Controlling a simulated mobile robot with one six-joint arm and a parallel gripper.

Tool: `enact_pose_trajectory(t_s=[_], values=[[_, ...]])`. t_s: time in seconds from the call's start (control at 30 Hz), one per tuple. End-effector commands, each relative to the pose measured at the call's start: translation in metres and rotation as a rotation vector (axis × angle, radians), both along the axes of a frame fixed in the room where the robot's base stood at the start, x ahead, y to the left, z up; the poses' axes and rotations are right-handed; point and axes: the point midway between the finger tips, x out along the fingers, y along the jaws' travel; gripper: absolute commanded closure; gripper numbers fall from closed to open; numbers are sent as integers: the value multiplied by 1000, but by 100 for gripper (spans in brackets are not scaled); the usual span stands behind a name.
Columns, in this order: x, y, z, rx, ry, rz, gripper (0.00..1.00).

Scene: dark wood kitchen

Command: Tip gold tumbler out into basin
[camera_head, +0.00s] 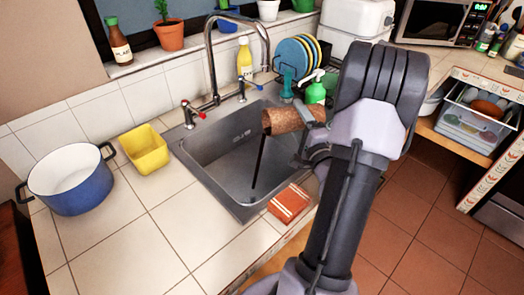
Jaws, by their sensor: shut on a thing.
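The gold tumbler (288,121) is a brownish-gold cup lying tilted on its side above the basin, its mouth toward the left. A thin dark stream (259,160) runs from its mouth down into the grey metal basin (215,150). My gripper (308,135) is shut on the tumbler near its right end, over the basin's right side. My arm hides part of the counter behind it, and the gripper's far finger is hard to see.
A faucet (210,60) arches behind the basin, with a red-marked tap (190,115). A blue pot (70,185) and yellow tub (145,150) stand left. Plates (292,55) and a green bottle (316,92) stand behind.

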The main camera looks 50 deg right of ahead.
Motion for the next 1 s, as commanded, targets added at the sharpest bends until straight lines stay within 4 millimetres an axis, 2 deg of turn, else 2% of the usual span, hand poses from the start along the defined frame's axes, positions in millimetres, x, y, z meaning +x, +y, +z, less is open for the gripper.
enact_pose_trajectory(t_s=[0.47, 0.57, 0.6, 0.7, 0.83, 1.0], values=[[1, 2, 0, -43, 24, -1, 100], [-4, -7, 10, 147, -84, -2, 100], [-6, -9, 9, 174, -101, -2, 100], [-6, -11, 3, 182, -110, -1, 100], [-10, -16, 6, 243, -144, -2, 100], [-5, -9, 9, 616, -364, 1, 100]])
